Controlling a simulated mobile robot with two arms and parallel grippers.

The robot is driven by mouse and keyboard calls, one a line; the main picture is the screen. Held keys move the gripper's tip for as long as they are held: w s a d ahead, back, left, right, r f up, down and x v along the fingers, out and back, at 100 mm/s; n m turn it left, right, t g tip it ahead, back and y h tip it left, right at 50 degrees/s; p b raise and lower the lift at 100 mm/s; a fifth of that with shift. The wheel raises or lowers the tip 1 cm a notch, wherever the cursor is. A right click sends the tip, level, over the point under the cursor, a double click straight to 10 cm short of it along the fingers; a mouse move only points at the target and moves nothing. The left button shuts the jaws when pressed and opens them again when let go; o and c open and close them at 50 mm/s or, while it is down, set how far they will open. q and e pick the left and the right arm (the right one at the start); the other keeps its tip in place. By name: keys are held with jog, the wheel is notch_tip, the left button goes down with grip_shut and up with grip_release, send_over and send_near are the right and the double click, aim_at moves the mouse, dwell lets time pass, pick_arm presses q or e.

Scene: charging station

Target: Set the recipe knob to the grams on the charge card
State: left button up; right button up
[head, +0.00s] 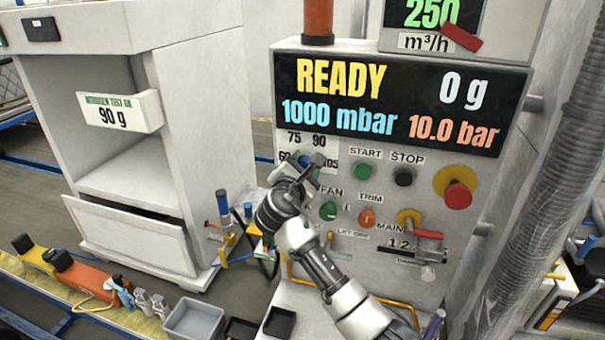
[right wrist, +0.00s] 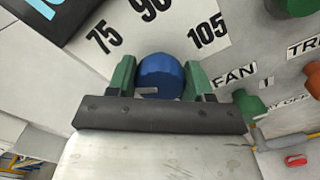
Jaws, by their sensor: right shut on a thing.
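The charge card (head: 117,110) on the cabinet at the left reads 90 g under a green line of text. The blue recipe knob (right wrist: 160,75) is on the panel's white dial plate (right wrist: 178,38), which shows 75, 90 and 105. My right gripper (right wrist: 160,82) has its green fingers on both sides of the knob and is shut on it. In the head view my right gripper (head: 303,163) covers most of the knob and part of the dial. I cannot tell which number the knob points to. My left gripper is not in view.
The display (head: 400,100) reads READY, 0 g, 1000 mbar and 10.0 bar. Right of the dial are the green START button (head: 363,173), black STOP button (head: 403,176), red emergency button (head: 457,193), FAN knob (head: 328,211) and TRIM knob (head: 367,217). A grey bin (head: 195,320) stands below.

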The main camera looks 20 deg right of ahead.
jog(key=m+b, duration=0.2)
jog(key=m, duration=0.1)
jog(key=m+b, duration=0.1)
jog(key=shift+f+m, duration=0.3)
jog(key=m+b, duration=0.4)
jog(key=shift+f+m, duration=0.1)
jog(key=shift+m, duration=0.2)
jog(key=m+b, duration=0.4)
jog(key=m, duration=0.1)
jog(key=shift+m+b, duration=1.15)
jog(key=shift+m, duration=0.65)
jog(key=o, duration=0.9)
